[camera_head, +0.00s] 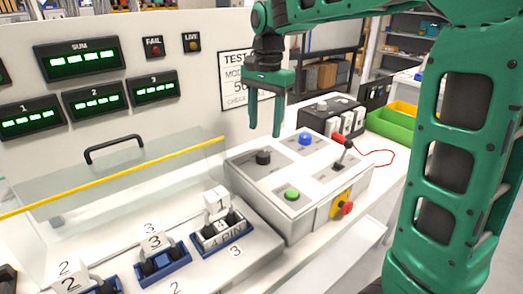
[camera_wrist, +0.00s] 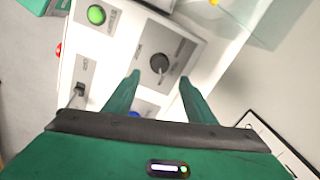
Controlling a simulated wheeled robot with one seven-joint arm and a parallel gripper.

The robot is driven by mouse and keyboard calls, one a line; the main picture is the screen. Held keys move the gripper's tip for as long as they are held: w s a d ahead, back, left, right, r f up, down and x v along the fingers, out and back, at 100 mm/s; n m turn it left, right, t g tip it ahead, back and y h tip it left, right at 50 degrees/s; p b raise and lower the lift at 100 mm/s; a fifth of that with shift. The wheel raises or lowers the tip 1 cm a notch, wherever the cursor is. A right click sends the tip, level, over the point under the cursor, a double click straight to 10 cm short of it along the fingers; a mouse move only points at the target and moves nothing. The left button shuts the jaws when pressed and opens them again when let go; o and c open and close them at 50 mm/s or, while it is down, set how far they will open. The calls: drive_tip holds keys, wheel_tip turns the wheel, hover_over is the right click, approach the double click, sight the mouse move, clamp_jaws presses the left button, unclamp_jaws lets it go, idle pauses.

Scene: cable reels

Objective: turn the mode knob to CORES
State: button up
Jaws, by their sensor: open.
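The black mode knob (camera_head: 263,157) sits on the top face of the white control box (camera_head: 268,182), near its back left corner. It also shows in the wrist view (camera_wrist: 159,63), on a grey label plate whose lettering I cannot read. My gripper (camera_head: 265,126) is open and empty, with its fingers pointing down above the knob. In the wrist view the knob appears just beyond the gap between my fingertips (camera_wrist: 160,78). The fingers look apart from the knob.
Numbered blue connector holders (camera_head: 163,260) stand at the front left. A panel with displays (camera_head: 80,62) rises behind.

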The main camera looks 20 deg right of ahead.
sight(264, 153)
wheel_tip(264, 153, down, 9)
drive_tip(key=shift+w+r, duration=0.1)
drive_tip(key=shift+r, duration=0.05)
idle(0.4)
